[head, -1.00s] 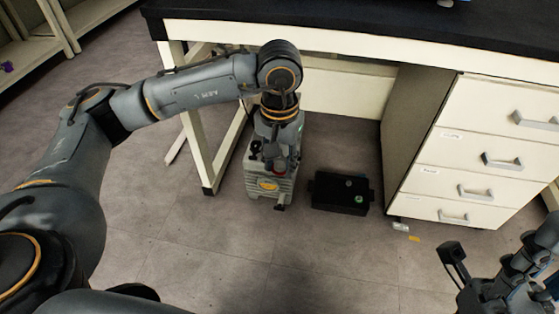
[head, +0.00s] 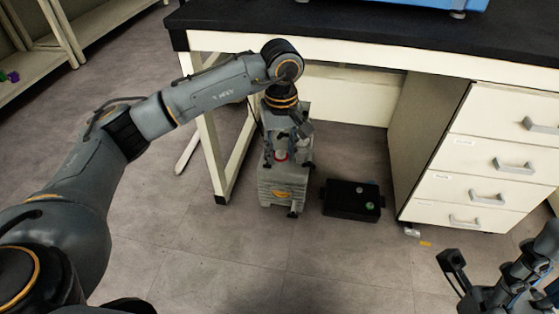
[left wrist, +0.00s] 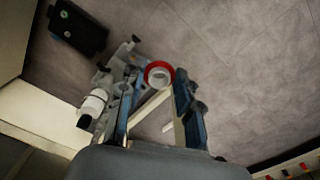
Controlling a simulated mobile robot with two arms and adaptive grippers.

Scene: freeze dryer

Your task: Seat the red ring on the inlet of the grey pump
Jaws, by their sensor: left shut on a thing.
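The grey pump (head: 283,192) stands on the floor under the bench, beside the table leg. My left gripper (head: 284,145) points down over the pump's upper part and is shut on the red ring (head: 281,156). In the left wrist view the red ring (left wrist: 159,66) lies between the fingertips (left wrist: 160,80), with a pale round shape inside it. Pump parts with a white cylinder (left wrist: 94,102) show at its left. I cannot tell whether the ring touches the inlet. My right gripper (head: 485,262) is open and empty at the lower right.
A black box (head: 345,208) with a green spot sits on the floor right of the pump. A drawer cabinet (head: 480,165) stands farther right. The black bench top (head: 350,36) overhangs the pump. The floor in front is clear.

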